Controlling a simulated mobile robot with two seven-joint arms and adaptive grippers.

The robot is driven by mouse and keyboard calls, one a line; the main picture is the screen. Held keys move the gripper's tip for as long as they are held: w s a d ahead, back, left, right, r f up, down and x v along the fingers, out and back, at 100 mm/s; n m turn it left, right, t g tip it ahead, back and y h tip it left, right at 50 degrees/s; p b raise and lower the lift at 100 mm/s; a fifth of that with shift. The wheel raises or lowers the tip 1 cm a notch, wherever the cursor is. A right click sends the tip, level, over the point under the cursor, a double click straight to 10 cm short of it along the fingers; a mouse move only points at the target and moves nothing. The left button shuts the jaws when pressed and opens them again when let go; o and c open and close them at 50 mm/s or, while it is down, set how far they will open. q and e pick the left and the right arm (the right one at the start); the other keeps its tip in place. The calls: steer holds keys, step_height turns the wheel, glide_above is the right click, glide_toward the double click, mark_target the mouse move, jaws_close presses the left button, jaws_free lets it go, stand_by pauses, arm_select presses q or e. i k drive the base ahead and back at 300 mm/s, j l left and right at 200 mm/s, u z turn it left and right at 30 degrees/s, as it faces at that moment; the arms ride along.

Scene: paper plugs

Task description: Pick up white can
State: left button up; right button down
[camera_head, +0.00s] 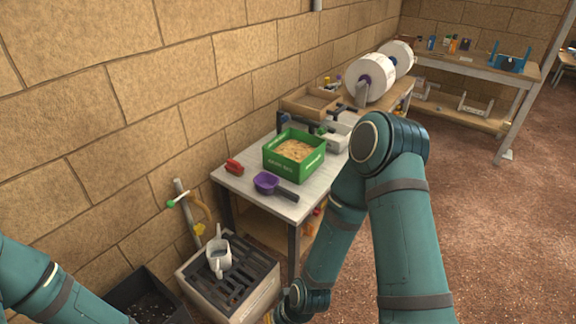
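A white can (218,257) with upright handle-like parts stands on the dark slatted top of a low light-coloured box (262,297), at the lower left of the head view. My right arm reaches down from the right, and its wrist is at the bottom edge, to the right of the can and apart from it. The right gripper itself is cut off below the picture. My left arm shows at the lower left corner, left of the can, and its gripper is out of view. Nothing covers the can.
A work table (232,182) behind holds a green crate (281,166) of light-brown material, a purple scoop (266,183) and a red object (234,167). A black bin (172,317) stands left of the slatted box. A brick wall runs behind. Floor at right is open.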

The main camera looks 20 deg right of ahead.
mark_target(218, 254)
steer(key=i+j+z, duration=0.1)
steer(key=i+z, duration=0.25)
steer(key=i+j+z, duration=0.15)
steer(key=z, duration=0.25)
steer(key=i+j+z, duration=0.2)
steer(key=z, duration=0.15)
